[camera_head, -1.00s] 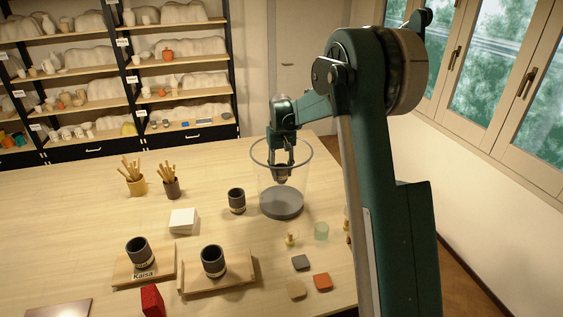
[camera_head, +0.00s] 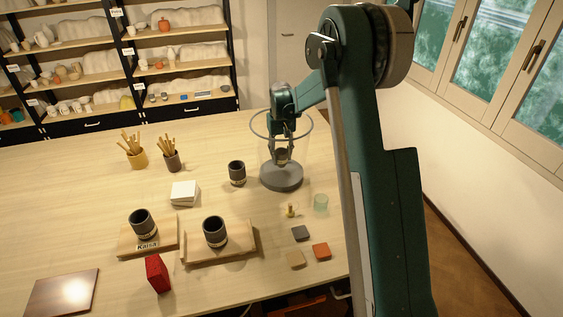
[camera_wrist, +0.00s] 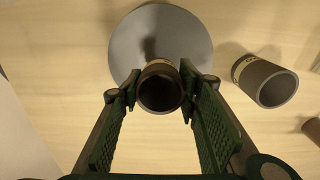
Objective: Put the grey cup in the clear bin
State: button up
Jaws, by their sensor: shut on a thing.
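My gripper (camera_head: 283,150) is shut on a small dark grey cup (camera_head: 283,156) inside the outline of the clear bin (camera_head: 281,179). The bin is a see-through cylinder with a thin rim and a round grey base. In the wrist view the cup (camera_wrist: 160,92) sits between my fingertips (camera_wrist: 160,85), its dark opening towards the camera. A pale band shows on its side. Behind it lies the bin's grey base (camera_wrist: 185,35). The cup appears above the base, apart from it.
Another dark cup (camera_head: 237,173) stands left of the bin. Two more, one (camera_head: 142,222) on a board labelled Kaisa and one (camera_head: 215,232) on a second board, stand nearer the front. Tool pots (camera_head: 137,158), white tiles (camera_head: 184,192) and a red block (camera_head: 157,274) are farther left.

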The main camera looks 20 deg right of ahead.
jog(key=shift+f, duration=1.7)
jog(key=shift+f, duration=0.1)
jog(key=o, duration=1)
jog(key=shift+c, duration=0.2)
notch_tip(320, 180, up, 12)
